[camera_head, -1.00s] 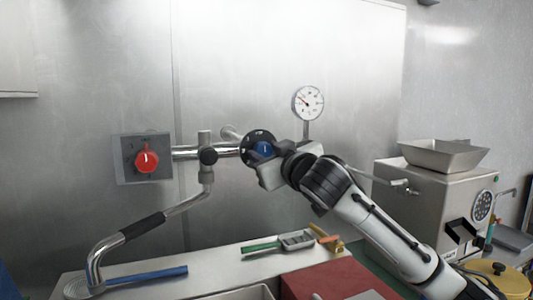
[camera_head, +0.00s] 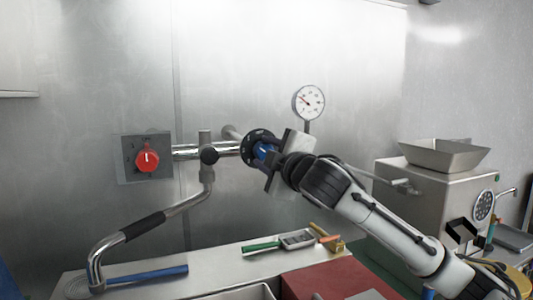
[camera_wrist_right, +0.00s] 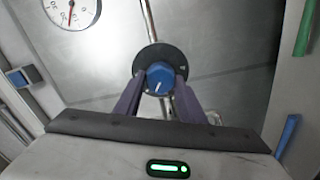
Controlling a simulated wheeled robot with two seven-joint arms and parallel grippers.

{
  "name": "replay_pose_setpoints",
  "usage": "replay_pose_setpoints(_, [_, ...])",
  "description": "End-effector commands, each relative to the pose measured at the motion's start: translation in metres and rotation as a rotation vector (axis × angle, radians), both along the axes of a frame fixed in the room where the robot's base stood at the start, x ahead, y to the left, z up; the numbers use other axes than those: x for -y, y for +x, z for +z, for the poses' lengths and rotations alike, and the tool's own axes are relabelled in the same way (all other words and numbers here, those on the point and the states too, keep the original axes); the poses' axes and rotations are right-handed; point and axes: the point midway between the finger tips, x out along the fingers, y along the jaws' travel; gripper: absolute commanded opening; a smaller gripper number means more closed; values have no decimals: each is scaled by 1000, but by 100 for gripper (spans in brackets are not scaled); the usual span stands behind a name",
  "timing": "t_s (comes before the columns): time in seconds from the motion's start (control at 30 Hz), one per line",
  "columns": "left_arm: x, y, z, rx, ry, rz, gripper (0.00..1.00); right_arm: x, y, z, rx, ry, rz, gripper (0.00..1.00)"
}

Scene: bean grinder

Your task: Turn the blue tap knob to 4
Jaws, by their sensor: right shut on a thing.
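The blue tap knob (camera_wrist_right: 160,78) sits on a round black dial (camera_head: 258,137) at the right end of the chrome pipe. It also shows in the head view (camera_head: 263,152), partly hidden by my right gripper. My right gripper (camera_head: 267,153) reaches it from the right and is shut on the knob. In the right wrist view, its two fingers (camera_wrist_right: 158,90) stand on either side of the knob. The knob's white pointer line shows there, but I cannot read which number it points to. My left gripper is not in view.
A red knob (camera_head: 147,159) on a square plate is at the left. A round gauge (camera_head: 308,102) stands above the pipe. A spout with a black sleeve (camera_head: 143,227) hangs below. A steel machine (camera_head: 436,205) stands at the right. Brushes and a red box (camera_head: 318,278) are below.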

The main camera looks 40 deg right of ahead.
Motion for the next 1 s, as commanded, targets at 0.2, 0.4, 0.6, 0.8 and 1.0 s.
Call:
replay_pose_setpoints(0.2, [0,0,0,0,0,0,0,0,0,0,-49,-203,1,14])
replay_pose_setpoints(0.4, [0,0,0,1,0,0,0,-1,0,-2,-94,-388,1,14])
replay_pose_setpoints(0.6, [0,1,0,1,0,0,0,-1,0,-2,-137,-572,1,14])
replay_pose_setpoints(0.8, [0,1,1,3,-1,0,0,0,0,-3,-182,-756,1,14])
replay_pose_setpoints(1.0, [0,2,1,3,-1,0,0,0,0,-4,-226,-940,2,14])
